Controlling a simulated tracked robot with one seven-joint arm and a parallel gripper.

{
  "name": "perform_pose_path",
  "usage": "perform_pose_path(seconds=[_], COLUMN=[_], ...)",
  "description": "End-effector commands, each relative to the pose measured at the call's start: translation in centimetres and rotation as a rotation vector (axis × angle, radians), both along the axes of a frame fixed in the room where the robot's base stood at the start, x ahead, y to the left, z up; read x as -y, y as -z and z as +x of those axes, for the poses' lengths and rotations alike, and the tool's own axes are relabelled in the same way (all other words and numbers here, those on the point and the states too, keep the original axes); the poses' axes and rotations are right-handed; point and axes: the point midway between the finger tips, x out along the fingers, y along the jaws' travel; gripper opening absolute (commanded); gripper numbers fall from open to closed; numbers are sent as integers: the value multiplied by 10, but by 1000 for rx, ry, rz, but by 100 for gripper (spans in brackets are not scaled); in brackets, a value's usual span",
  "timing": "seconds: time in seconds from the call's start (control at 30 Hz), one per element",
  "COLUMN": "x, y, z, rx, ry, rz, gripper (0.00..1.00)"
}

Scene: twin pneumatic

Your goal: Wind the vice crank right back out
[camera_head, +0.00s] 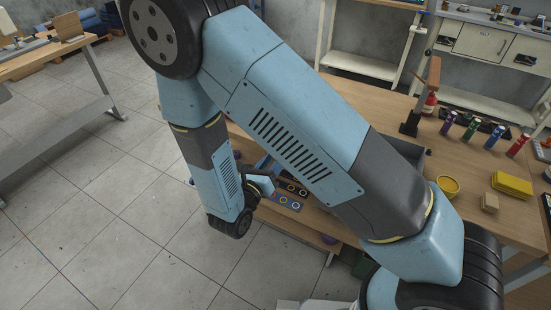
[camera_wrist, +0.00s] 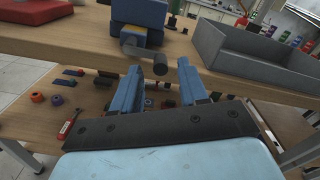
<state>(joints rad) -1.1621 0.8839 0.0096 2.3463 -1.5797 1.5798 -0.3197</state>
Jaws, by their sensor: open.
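In the wrist view the blue vice (camera_wrist: 139,13) stands at the bench edge, with a yellowish part under its body. Its grey crank arm (camera_wrist: 139,50) sticks out toward me and ends in a dark round knob (camera_wrist: 160,65). My gripper (camera_wrist: 161,71) is open, its two blue fingers pointing at the crank. The knob appears between the fingertips, with a gap to each side; I cannot tell how deep it sits. In the head view my own arm hides the vice and crank, and the gripper cannot be made out clearly.
A grey open tray (camera_wrist: 255,58) stands on the bench right of the vice. A red box (camera_wrist: 36,10) is at the left. A lower shelf (camera_wrist: 92,102) holds several small parts and a red tool (camera_wrist: 68,126). The tiled floor (camera_head: 90,200) left of my arm is clear.

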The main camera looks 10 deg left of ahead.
Motion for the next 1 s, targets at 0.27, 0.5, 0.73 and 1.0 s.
perform_pose_path(seconds=[0.27, 0.5, 0.73, 1.0], x=[-23, -38, -44, -44], y=[1, 1, 1, 1], z=[-52, -88, -104, -106], rx=[-1, -1, -2, -1], ry=[-5, -4, -1, -1], rz=[0, 1, 1, 1], gripper=[43, 43, 43, 43])
